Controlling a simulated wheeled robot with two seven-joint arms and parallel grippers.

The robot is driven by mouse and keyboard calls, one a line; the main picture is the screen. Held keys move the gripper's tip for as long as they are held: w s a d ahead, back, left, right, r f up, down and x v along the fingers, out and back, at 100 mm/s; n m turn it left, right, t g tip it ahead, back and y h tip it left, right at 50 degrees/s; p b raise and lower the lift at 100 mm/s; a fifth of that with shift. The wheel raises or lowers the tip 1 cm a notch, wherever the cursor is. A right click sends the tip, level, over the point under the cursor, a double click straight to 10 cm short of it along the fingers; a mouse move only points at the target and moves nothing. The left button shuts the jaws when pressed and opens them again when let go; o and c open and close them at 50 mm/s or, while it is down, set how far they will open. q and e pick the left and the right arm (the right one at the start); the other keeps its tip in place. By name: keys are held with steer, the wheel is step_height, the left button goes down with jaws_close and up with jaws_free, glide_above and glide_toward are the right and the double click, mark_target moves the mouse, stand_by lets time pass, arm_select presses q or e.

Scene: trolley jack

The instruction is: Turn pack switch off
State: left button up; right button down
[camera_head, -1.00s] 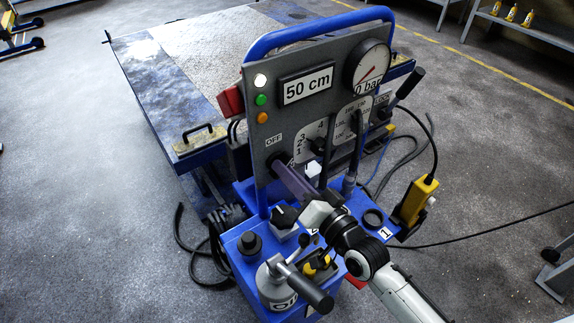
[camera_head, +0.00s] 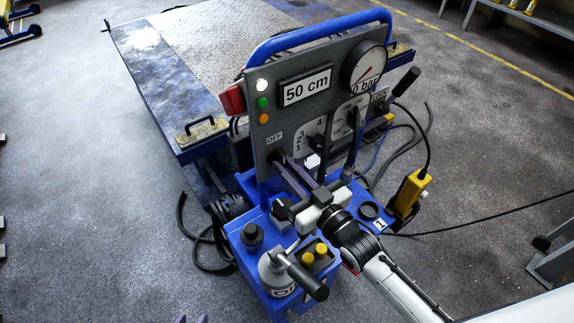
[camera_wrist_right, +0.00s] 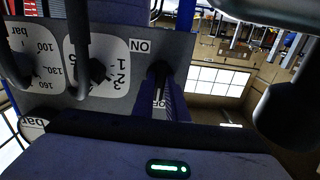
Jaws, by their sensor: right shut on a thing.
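The grey control panel (camera_head: 318,108) stands upright on the blue jack unit, with an OFF label (camera_head: 274,139) at its left. My right gripper (camera_head: 281,160) reaches the panel just below that label and is shut on the dark pack switch, which it mostly hides in the head view. In the right wrist view, the dark switch (camera_wrist_right: 159,72) shows at the fingertips, with an upside-down ON label (camera_wrist_right: 139,46) beside it. I cannot tell exactly which way the switch points. Two purple tips of my left gripper (camera_head: 191,319) show apart at the bottom edge, away from the panel.
A numbered selector (camera_head: 311,142) and long dark levers (camera_head: 353,140) stand close to the right of my right gripper. A black-handled valve (camera_head: 293,275) and yellow knobs (camera_head: 315,252) sit on the blue base below. A yellow pendant (camera_head: 408,192) hangs at right.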

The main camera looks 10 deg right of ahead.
stand_by(0.6)
steer(key=c, duration=1.8)
jaws_free()
steer(key=shift+o, duration=0.2)
steer(key=v, duration=1)
steer(key=shift+s, duration=0.15)
